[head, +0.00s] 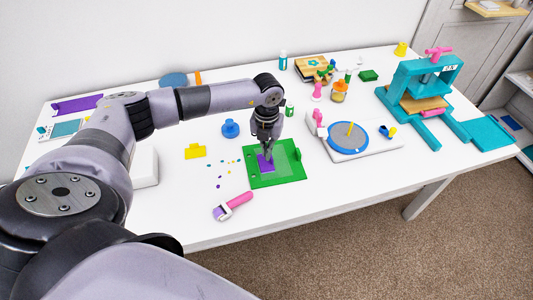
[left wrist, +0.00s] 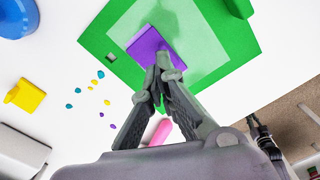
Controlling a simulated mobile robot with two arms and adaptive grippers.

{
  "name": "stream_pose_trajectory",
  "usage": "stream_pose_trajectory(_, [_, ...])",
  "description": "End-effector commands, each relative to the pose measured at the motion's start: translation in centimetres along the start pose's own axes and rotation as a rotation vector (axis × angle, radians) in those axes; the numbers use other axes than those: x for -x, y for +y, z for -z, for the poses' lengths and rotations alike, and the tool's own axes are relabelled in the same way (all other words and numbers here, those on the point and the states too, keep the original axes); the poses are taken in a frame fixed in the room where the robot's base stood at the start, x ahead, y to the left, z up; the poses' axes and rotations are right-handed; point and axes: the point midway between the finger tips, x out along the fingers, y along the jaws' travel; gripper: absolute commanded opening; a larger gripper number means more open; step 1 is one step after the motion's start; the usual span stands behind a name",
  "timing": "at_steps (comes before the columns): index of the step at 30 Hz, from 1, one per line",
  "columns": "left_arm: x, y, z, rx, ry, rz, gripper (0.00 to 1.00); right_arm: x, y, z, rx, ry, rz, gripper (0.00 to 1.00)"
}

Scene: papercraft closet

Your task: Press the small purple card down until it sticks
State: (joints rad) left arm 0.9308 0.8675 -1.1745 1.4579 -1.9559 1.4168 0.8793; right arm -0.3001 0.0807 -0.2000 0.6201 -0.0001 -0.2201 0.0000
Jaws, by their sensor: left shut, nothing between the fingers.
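The small purple card (head: 264,163) lies on the pale sheet (head: 285,157) of the green board (head: 276,180). In the left wrist view the purple card (left wrist: 153,46) lies partly behind my fingertips, on the pale sheet (left wrist: 195,25) over the green board (left wrist: 101,40). My left gripper (head: 268,157) points down at the card with its fingers shut and empty. Its fingertips (left wrist: 160,68) show at the card's near edge in the left wrist view. I cannot tell whether they touch the card.
A pink-handled roller (head: 236,201) lies in front of the board. Small coloured dots (head: 222,175) and a yellow piece (head: 195,151) lie to its left. A round blue plate on a white base (head: 347,139) and a teal press (head: 425,85) stand to the right.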

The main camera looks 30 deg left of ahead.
Motion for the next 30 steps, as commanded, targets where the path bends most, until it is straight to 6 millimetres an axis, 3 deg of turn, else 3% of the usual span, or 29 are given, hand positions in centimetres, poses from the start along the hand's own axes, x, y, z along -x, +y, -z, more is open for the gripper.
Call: stream_pose_trajectory(30, [-1.7,0.0,0.0,0.000,0.001,-0.001,0.00,-1.2,0.0,-0.1,0.000,0.000,0.000,0.17])
